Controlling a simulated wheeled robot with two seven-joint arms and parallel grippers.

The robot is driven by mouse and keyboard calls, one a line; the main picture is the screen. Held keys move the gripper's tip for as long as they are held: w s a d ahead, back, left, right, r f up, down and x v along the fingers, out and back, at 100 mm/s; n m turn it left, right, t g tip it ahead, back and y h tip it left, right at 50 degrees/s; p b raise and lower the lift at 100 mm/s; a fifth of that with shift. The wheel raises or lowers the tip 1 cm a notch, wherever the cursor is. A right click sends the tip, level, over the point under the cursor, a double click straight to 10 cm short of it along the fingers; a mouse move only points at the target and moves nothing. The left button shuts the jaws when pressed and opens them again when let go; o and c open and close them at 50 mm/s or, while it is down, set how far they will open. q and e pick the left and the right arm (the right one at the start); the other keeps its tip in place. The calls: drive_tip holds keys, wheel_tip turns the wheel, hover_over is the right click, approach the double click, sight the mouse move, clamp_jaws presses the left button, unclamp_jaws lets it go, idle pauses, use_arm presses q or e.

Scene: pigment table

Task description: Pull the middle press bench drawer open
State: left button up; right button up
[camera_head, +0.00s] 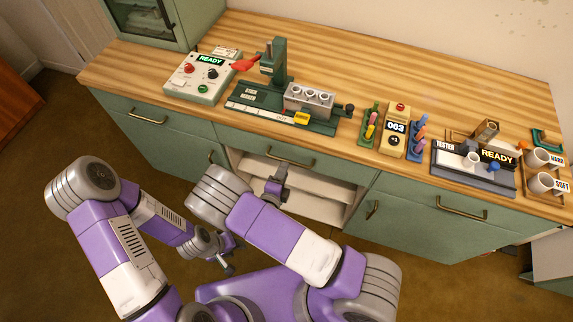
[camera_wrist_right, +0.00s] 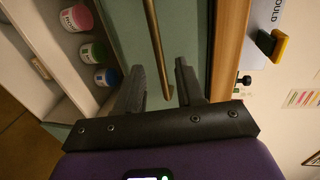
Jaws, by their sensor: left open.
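The middle drawer (camera_head: 245,143) has a green front below the worktop, and it looks closed. Its brass bar handle (camera_head: 290,160) also shows in the right wrist view (camera_wrist_right: 155,45). My right gripper (camera_head: 281,172) is at the drawer front, just below the handle in the head view. In the right wrist view its two fingers (camera_wrist_right: 160,85) are apart, with the handle's bar running between them; I cannot tell whether they touch it. My left gripper (camera_head: 226,264) is open and empty, low in front of the cabinets and away from the drawer.
Below the drawer is an open shelf bay (camera_head: 310,200); the wrist view shows red, green and blue jars there. A green press (camera_head: 275,65), a control box (camera_head: 200,78) and a tester (camera_head: 470,175) stand on the wooden worktop (camera_head: 350,65). Closed drawers flank the middle one.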

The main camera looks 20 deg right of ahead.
drive_tip(key=x, duration=0.4)
drive_tip(key=shift+b, duration=0.3)
clamp_jaws()
